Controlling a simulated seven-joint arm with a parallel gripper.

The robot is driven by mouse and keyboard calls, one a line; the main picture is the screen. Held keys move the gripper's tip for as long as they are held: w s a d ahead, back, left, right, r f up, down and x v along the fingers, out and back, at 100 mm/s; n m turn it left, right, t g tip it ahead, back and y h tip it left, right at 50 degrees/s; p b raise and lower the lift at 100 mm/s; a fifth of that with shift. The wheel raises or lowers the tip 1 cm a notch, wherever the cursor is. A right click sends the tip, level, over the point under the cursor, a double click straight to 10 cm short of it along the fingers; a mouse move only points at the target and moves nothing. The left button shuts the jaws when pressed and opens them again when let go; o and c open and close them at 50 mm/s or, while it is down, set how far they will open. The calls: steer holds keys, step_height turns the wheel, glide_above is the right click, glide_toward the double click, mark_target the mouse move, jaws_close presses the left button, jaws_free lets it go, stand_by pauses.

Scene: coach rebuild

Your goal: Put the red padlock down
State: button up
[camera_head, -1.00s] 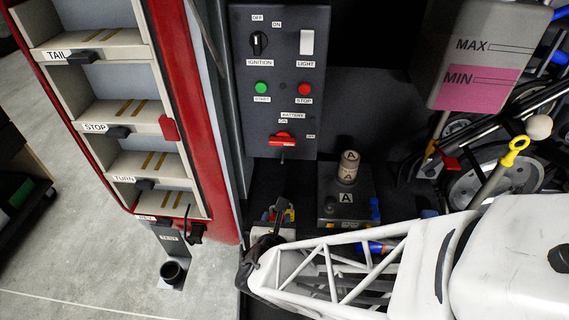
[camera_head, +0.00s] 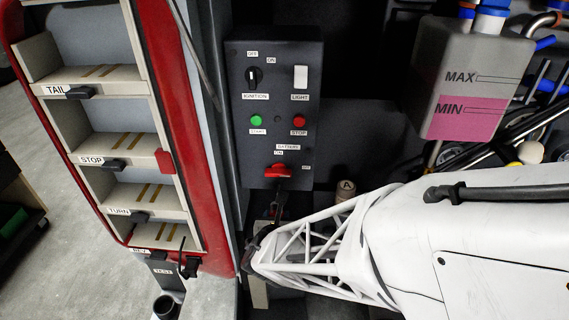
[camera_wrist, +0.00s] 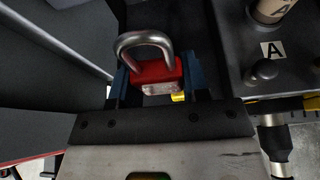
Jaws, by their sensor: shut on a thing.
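The red padlock (camera_wrist: 158,72) shows in the wrist view, with its thick steel shackle arching upward in the picture. My gripper (camera_wrist: 158,88) is shut on it, one blue finger on each side of the red body. The padlock appears clear of any surface there, over a dark area, but its exact height cannot be told. In the head view my white lattice arm covers most of the gripper, and the padlock cannot be made out clearly.
The switch panel (camera_head: 309,88) has a red battery switch (camera_head: 280,170) close above my gripper. A dark box marked A (camera_wrist: 252,72) stands right in the wrist view. A labelled shelf rack (camera_head: 105,165) is at left, a fluid tank (camera_head: 468,70) at upper right.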

steer(key=shift+w, duration=1.6)
steer(key=x, duration=0.3)
steer(key=shift+w, duration=0.45)
steer(key=shift+f, duration=0.15)
steer(key=o, duration=1)
steer(key=shift+c, duration=0.2)
